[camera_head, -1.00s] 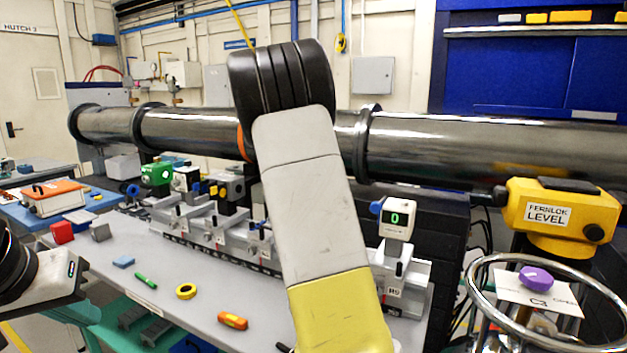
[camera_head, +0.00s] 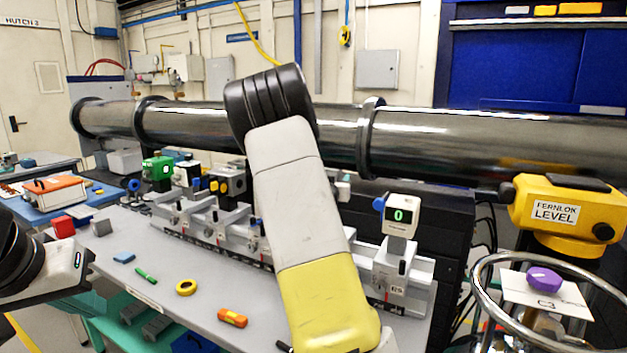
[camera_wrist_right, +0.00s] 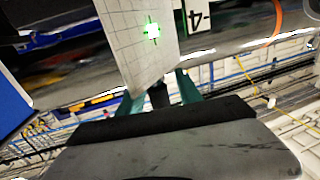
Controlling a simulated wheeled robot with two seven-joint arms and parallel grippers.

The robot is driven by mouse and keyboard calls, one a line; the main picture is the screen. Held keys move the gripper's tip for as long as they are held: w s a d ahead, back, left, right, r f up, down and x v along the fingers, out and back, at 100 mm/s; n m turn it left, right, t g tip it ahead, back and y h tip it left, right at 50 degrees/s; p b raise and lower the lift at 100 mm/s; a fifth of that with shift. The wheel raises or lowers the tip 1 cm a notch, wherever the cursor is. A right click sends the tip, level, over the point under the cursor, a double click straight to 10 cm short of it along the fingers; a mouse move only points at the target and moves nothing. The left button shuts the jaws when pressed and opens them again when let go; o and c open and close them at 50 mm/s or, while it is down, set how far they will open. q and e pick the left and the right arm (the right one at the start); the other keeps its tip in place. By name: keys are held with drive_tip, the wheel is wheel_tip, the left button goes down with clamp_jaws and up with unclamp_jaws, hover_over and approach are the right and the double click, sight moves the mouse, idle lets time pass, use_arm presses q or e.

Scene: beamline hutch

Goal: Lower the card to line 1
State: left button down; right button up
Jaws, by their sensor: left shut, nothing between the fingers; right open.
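In the right wrist view a white card (camera_wrist_right: 135,40) with a grid and a bright green cross stands large at upper middle. My right gripper (camera_wrist_right: 160,92) has teal fingers spread apart close below the card's lower edge; whether they touch it I cannot tell. In the head view the right hand and the card are hidden behind my right arm. My left gripper (camera_head: 78,272) is at the left edge, shut and empty, beside the bench's left end; its fingertips are hard to make out. A row of mounts on a rail (camera_head: 215,222) runs along the bench.
A unit reading 0 (camera_head: 399,215) stands right of my arm. A yellow level (camera_head: 565,215) and a ring-rimmed stand (camera_head: 478,290) are at right. A steel pipe (camera_head: 470,145) crosses behind.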

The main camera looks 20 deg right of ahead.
clamp_jaws()
idle(1.4)
